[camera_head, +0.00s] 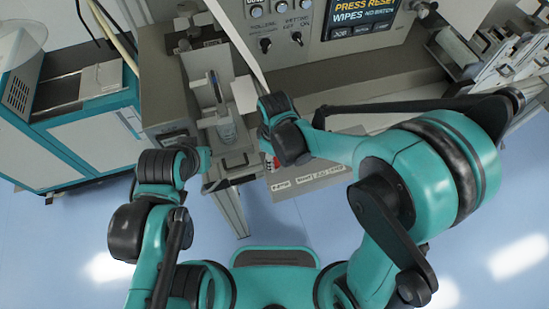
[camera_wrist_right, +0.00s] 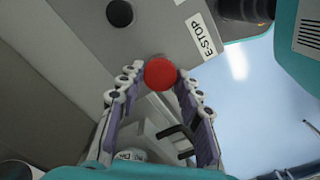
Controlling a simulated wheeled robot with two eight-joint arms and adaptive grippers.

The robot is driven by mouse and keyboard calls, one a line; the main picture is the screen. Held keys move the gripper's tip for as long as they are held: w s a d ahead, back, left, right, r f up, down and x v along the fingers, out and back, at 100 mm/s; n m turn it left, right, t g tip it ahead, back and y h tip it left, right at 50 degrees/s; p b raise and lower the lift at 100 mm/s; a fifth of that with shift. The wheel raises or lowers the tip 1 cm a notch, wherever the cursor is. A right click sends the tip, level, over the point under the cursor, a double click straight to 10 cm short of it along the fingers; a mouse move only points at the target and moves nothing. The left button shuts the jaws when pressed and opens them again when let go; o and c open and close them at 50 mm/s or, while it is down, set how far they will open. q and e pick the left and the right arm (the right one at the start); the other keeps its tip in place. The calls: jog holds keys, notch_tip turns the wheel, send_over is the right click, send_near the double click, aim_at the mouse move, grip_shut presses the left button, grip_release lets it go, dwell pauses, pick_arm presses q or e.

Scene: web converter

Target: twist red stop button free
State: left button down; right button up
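The red stop button (camera_wrist_right: 160,73) is a round red cap on a grey panel, beside a white E-STOP label (camera_wrist_right: 201,36). My right gripper (camera_wrist_right: 160,70) has a finger on either side of the cap, and both fingertips appear to meet its edges. In the head view, my right gripper (camera_head: 268,150) is at the front of the machine, mostly hidden by its own wrist, with a small bit of red beside it. My left arm is folded low at the left, and no fingers of the left gripper can be made out.
A black round knob (camera_wrist_right: 119,13) sits on the same panel, up and left of the button. A lit screen (camera_head: 362,16) and switches are on the machine behind. A teal and white cabinet (camera_head: 75,125) stands at the left. Blue floor is open in front.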

jog(key=c, duration=0.4)
jog(key=m, duration=0.3)
jog(key=shift+b, duration=0.3)
jog(key=shift+m, duration=2)
